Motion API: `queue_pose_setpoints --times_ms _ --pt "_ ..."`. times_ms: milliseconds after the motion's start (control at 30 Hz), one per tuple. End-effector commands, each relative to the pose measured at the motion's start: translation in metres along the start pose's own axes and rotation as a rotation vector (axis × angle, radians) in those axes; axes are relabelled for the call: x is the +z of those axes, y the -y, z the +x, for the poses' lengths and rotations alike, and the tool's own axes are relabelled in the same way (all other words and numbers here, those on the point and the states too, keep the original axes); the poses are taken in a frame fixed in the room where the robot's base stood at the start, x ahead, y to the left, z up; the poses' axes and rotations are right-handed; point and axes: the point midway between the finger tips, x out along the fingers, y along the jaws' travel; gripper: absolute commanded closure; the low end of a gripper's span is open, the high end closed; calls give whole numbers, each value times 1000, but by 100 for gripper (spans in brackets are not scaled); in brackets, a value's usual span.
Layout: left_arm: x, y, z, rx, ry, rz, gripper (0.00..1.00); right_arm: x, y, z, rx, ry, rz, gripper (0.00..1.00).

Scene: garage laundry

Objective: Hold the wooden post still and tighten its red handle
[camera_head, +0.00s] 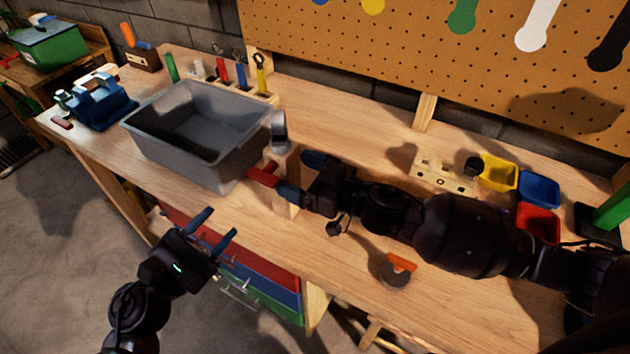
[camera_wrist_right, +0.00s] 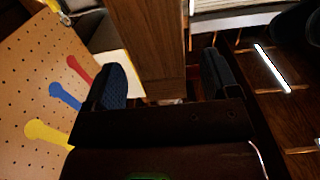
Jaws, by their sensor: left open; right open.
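The wooden post (camera_head: 293,160) stands upright on the workbench, just right of the grey bin. Its red handle (camera_head: 263,175) sticks out to the left near the bin's corner. My right gripper (camera_head: 293,174) reaches in from the right with its open fingers around the post. In the right wrist view the post (camera_wrist_right: 148,45) stands between the two fingers, with a gap to the right finger; contact at the left finger is unclear. My left gripper (camera_head: 212,226) is open and empty in front of the bench edge, below and left of the handle.
The grey bin (camera_head: 160,158) stands close behind the handle. A blue vise (camera_head: 100,103) is at the far left. Yellow (camera_head: 497,173), blue (camera_head: 539,188) and red (camera_head: 538,223) small bins stand at the right. An orange-handled tool (camera_head: 401,263) lies near the front. Drawers (camera_head: 262,268) are below.

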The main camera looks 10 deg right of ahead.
Motion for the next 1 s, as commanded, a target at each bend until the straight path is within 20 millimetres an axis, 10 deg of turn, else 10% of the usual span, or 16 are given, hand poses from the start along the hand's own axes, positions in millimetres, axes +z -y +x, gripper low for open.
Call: queue_pose_setpoints --times_ms 700,1000 --pt "0 0 0 0 0 -1 57 0 0 41 0 0 0 19" --pt "0 0 0 0 0 -1 57 0 0 40 0 0 0 64"
